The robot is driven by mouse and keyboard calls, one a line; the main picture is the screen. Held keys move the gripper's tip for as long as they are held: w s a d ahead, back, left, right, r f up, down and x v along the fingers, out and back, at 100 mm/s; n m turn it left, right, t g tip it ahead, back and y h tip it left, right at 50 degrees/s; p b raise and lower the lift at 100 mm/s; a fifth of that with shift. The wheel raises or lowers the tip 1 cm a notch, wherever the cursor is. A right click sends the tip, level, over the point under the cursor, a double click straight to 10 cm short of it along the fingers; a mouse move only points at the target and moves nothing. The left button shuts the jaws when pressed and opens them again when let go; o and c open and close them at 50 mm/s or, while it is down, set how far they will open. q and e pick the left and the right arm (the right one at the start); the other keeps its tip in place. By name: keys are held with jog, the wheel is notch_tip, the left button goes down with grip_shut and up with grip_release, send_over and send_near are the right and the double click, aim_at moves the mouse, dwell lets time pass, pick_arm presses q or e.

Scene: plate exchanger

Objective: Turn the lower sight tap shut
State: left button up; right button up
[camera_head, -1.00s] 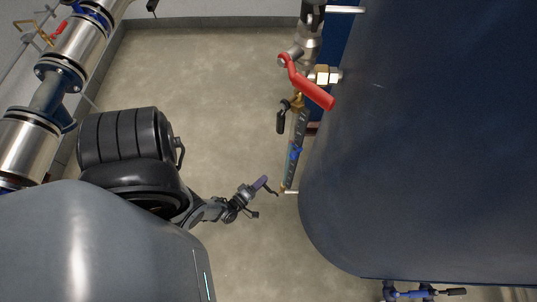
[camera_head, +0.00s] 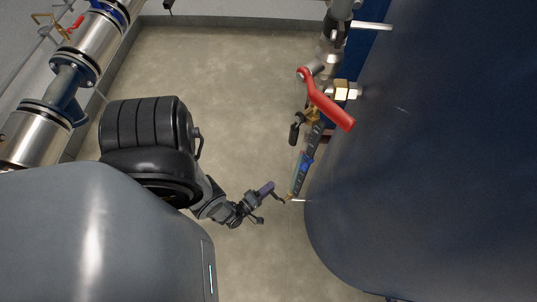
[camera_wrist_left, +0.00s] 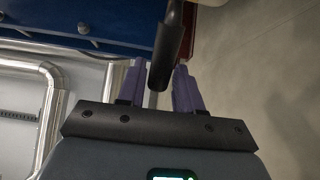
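The sight gauge (camera_head: 303,165) runs down beside the big dark blue tank. The lower sight tap (camera_head: 291,197) is a small brass fitting at its bottom end, with a dark lever (camera_head: 279,199) pointing left toward my left gripper. My left gripper (camera_head: 267,188) has purple fingers and is just left of this tap. In the left wrist view, the black lever (camera_wrist_left: 166,55) shows between the two parted purple fingers of the left gripper (camera_wrist_left: 158,82), nearer the right finger. I cannot tell whether they touch it. My right gripper is not in view.
The upper sight tap's black lever (camera_head: 294,133) hangs above, near a red-handled valve (camera_head: 328,100). The tank (camera_head: 430,160) fills the right side. Steel pipes (camera_head: 60,95) run at the upper left. The floor (camera_head: 240,80) between is clear.

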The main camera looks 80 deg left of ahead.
pick_arm(q)
jog(key=shift+o, duration=0.8)
jog(key=shift+s, duration=0.1)
jog(key=v, duration=1)
jog(key=shift+s+d, duration=0.2)
jog(key=shift+s, duration=0.05)
